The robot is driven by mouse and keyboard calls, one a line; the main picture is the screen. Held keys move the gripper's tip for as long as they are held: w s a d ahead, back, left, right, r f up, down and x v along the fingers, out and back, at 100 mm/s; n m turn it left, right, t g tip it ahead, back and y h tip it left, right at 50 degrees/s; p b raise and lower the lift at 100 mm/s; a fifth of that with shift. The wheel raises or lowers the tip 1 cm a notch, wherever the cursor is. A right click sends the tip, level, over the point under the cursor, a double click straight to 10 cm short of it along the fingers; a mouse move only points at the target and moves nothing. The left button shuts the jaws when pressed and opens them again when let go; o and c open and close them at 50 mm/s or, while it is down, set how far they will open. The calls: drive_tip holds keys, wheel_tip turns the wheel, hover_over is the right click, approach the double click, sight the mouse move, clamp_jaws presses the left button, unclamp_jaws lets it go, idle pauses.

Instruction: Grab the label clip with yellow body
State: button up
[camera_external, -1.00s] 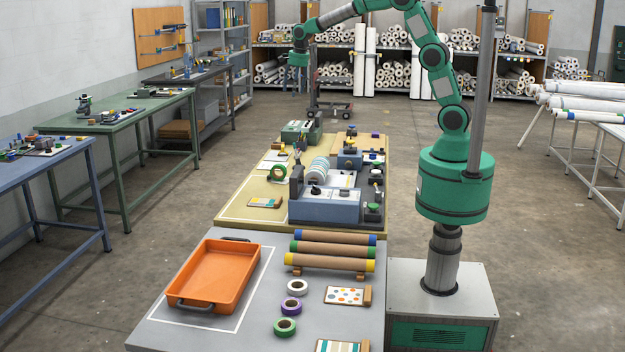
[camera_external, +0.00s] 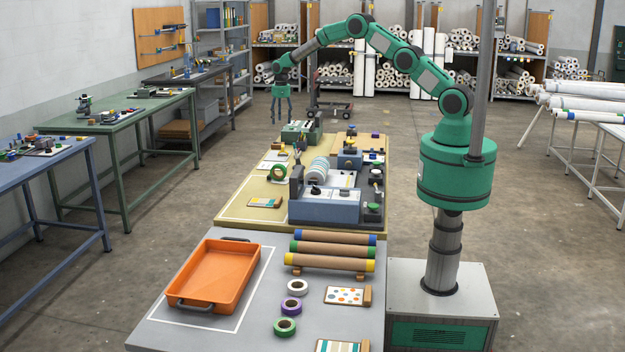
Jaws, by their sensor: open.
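My gripper (camera_external: 281,110) is open and empty. Its fingers point down in the air near the far left corner of the yellow-topped bench (camera_external: 245,214), close to a small green machine (camera_external: 299,133). I cannot make out for certain a label clip with a yellow body. Several small items lie at the far end of the bench, among them a small piece (camera_external: 277,143) below my gripper in the picture. They are too small to tell apart.
The near grey bench (camera_external: 232,336) holds an orange tray (camera_external: 216,273), rolled tubes (camera_external: 330,262) and tape rolls. Open floor lies left of the benches.

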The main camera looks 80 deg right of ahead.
drive_tip(key=m+p, duration=0.1)
drive_tip(key=m, duration=0.1)
hover_over(283, 145)
wheel_tip(283, 145, down, 5)
drive_tip(key=shift+w+a+f, duration=0.1)
drive_tip(key=shift+w+a, duration=0.1)
drive_tip(key=shift+a, duration=0.05)
drive_tip(key=shift+f, duration=0.15)
wheel_tip(283, 145, down, 8)
drive_tip(key=shift+f, duration=0.15)
idle(0.4)
drive_tip(key=shift+s+f+p, duration=0.2)
drive_tip(key=shift+f+p, duration=0.25)
drive_tip(key=shift+f, duration=2.15)
